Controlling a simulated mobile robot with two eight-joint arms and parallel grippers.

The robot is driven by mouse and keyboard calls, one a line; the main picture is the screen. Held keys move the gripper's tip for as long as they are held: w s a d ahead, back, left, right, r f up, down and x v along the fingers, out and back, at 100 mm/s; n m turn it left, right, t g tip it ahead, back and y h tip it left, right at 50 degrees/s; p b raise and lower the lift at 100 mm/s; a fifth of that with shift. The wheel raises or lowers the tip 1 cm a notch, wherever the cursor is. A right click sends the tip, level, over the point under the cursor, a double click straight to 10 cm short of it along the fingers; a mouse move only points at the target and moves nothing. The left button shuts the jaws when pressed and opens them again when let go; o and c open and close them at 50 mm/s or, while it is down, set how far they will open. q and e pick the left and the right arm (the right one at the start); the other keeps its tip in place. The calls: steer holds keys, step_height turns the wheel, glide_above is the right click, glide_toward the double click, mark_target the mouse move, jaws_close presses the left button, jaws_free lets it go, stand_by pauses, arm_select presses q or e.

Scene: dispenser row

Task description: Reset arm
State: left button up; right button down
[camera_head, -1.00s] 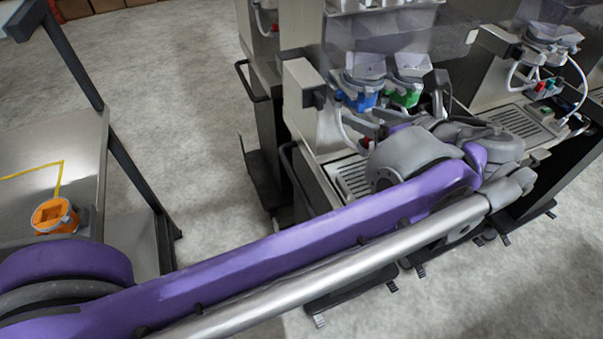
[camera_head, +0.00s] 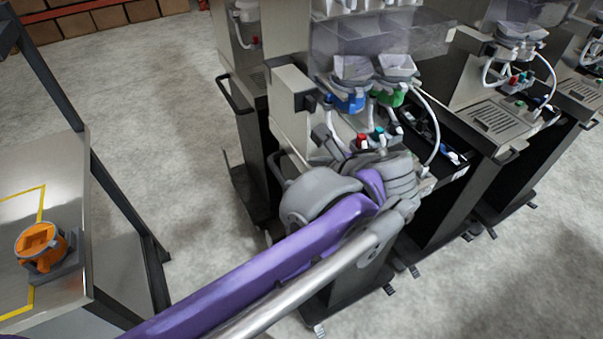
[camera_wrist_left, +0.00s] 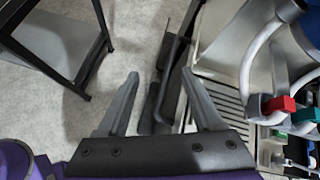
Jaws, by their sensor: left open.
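My left arm (camera_head: 250,265), purple and grey, reaches in from the lower left to the front of the nearest dispenser (camera_head: 290,102), its wrist folded in front of the machine. In the left wrist view my left gripper (camera_wrist_left: 160,77) has its two grey fingers spread apart with nothing between them. Beyond the fingers are the floor and a black handle bar (camera_wrist_left: 172,75). The dispenser's slotted drip tray (camera_wrist_left: 224,98) and red tap (camera_wrist_left: 278,105) lie to the right of the fingers. In the head view the arm hides part of the dispenser's front. My right gripper is not seen.
Blue (camera_head: 348,102) and green (camera_head: 391,97) hopper bases sit on the near dispenser. More dispensers stand to the right. A table (camera_head: 68,163) with an orange container (camera_head: 42,246) is at the left. Open floor (camera_head: 140,100) lies between.

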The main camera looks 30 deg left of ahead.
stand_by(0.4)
arm_select(q)
steer(key=s+d+f+n+h+p, duration=0.2)
steer(key=s+f+n+h+p, duration=0.1)
steer(key=n, duration=0.6)
steer(key=s+d+f+n+t+h+p, duration=0.1)
steer(key=s+d+f+n+h+p, duration=0.2)
steer(key=s+f+n+h, duration=0.3)
step_height(320, 180, down, 5)
steer(key=s+n+p, duration=0.1)
steer(key=n, duration=0.2)
steer(key=shift+d+r+n+t, duration=0.2)
steer(key=shift+d+n+t, duration=0.1)
steer(key=shift+n, duration=0.1)
